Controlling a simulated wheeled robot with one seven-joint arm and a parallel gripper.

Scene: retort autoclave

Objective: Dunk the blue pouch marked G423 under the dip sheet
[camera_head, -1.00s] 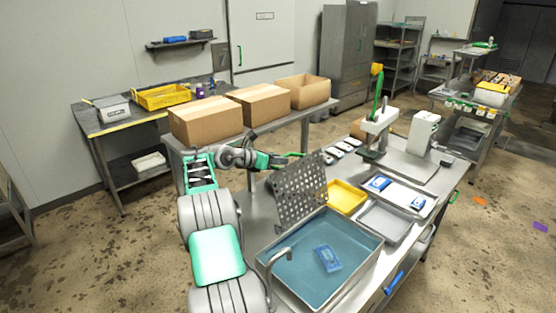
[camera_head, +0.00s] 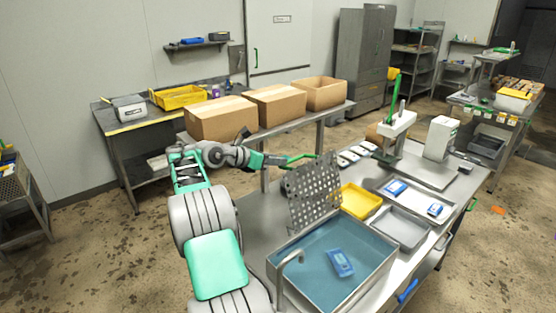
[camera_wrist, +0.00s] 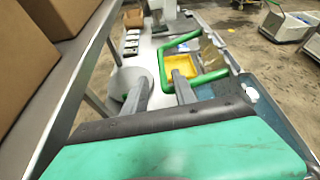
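A blue pouch (camera_head: 340,262) lies in the blue liquid of the steel dip tank (camera_head: 283,280); its marking is too small to read. The perforated dip sheet (camera_head: 313,190) stands raised and tilted at the tank's far left side, clear of the pouch. A green handle loop (camera_wrist: 212,77) shows beyond my fingers in the wrist view. My gripper (camera_wrist: 160,80) is near the sheet's top edge, left of it in the head view. Its two grey fingers are apart, with one bar of the loop seeming to lie between them. I cannot tell whether they touch it.
A curved tap (camera_head: 284,265) stands at the tank's near left. Cardboard boxes (camera_head: 222,119) line a bench behind my arm.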

